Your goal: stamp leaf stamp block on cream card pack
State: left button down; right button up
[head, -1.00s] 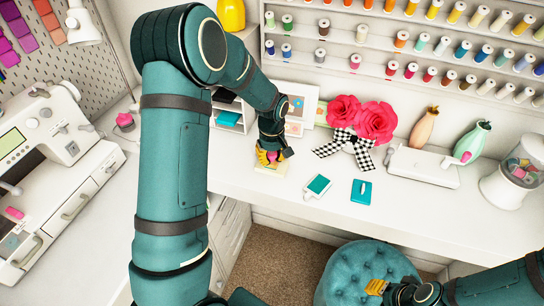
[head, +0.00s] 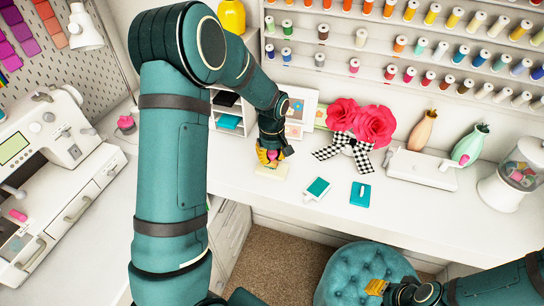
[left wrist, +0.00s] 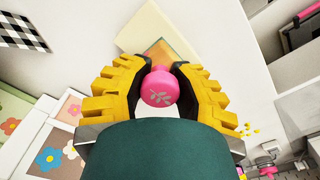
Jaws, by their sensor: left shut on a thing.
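The leaf stamp block has a round pink knob (left wrist: 159,88) with a pale leaf mark. My left gripper (left wrist: 160,80) is shut on it, with yellow fingers on either side. In the head view the left gripper (head: 268,157) is over the cream card pack (head: 270,172) near the table's front edge. The cream card pack (left wrist: 143,30) also shows in the left wrist view, behind an orange patch beyond the knob. Whether the stamp touches the pack is hidden. My right gripper (head: 377,287) is low, beside the stool; its finger gap is unclear.
A teal-and-white pad (head: 317,189) and a teal block (head: 361,193) lie right of the pack. Red flowers (head: 360,122) with a checked ribbon stand behind. A small shelf (head: 231,112) is at the back left. A teal stool (head: 366,270) stands in front.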

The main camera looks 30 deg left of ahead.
pick_arm(q)
jog(key=shift+r+p, duration=1.2)
jog(key=shift+r, duration=0.85)
jog(key=shift+s, duration=0.1)
jog(key=s+d, duration=0.2)
jog(key=s, duration=0.1)
jog(key=s+d, duration=0.1)
jog(key=s, duration=0.1)
jog(key=shift+b, duration=0.4)
jog(key=shift+f, duration=0.1)
